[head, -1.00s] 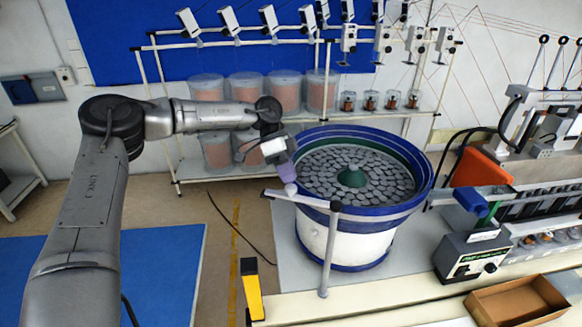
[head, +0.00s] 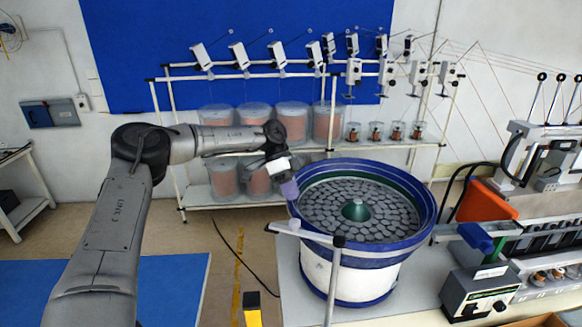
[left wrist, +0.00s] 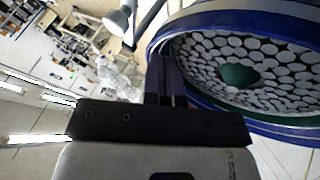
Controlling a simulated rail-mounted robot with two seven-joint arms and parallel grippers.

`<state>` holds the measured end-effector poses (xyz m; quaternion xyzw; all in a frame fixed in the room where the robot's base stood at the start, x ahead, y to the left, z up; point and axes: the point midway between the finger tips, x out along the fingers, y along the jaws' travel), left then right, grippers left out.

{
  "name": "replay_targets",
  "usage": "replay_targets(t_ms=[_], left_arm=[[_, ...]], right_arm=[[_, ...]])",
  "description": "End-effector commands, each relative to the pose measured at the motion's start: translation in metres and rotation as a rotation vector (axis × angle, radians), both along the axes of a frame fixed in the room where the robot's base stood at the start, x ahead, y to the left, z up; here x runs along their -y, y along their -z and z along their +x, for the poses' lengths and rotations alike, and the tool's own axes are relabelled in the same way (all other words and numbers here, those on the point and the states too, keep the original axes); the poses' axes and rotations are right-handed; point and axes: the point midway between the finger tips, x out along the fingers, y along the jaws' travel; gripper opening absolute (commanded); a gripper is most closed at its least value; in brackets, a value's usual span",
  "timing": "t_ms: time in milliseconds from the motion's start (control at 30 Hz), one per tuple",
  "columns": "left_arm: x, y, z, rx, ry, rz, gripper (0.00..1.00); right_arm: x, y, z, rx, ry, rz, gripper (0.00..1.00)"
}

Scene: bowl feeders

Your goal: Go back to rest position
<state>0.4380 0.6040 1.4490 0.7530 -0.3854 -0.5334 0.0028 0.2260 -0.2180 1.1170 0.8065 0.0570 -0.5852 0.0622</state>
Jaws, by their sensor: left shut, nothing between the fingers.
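My left gripper (head: 289,190) is at the end of my left arm, which comes in from the left in the head view. Its purple fingers point down beside the left rim of the blue and white bowl feeder (head: 366,254). In the left wrist view the dark fingers (left wrist: 166,82) are together with nothing between them, and the feeder's blue rim (left wrist: 160,42) is close to their right. I cannot tell whether they touch the rim. My right gripper is in neither view.
Grey discs (head: 385,205) fill the feeder around a green centre. A white rail on a post (head: 334,285) stands in front of it. A rack with spool jars (head: 292,122) is behind. A control box (head: 480,290) and machine are at right. A yellow post (head: 252,309) is below the gripper.

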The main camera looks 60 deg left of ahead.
Motion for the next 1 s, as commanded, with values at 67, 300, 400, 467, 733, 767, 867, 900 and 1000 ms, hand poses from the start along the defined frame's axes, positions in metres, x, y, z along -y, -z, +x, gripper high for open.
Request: replay_targets(t_ms=[67,300,400,467,733,767,867,900,1000], left_arm=[[-0.011,-0.008,-0.002,-0.001,-0.004,0.006,0.00],[-0.035,-0.042,-0.006,-0.001,-0.004,0.005,0.00],[-0.041,-0.049,-0.007,-0.003,-0.004,0.003,0.00],[-0.044,-0.053,-0.008,-0.002,-0.004,0.004,0.00],[-0.048,-0.060,-0.009,-0.002,-0.003,0.003,0.00],[-0.048,-0.060,-0.009,-0.001,-0.002,0.003,0.00],[-0.048,-0.060,-0.009,-0.001,-0.002,0.003,0.00],[-0.048,-0.060,-0.009,-0.002,-0.002,0.002,0.00],[-0.048,-0.060,-0.009,-0.001,-0.003,0.003,0.00]], right_arm=[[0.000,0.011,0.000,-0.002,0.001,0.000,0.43],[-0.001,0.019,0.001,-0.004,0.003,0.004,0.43],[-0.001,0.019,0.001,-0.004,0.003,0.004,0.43],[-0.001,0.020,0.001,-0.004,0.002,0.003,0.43],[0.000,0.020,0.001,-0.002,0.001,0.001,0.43],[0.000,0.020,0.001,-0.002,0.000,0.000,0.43],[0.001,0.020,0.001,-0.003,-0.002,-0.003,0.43],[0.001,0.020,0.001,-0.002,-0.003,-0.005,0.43],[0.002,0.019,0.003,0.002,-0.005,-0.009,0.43]])
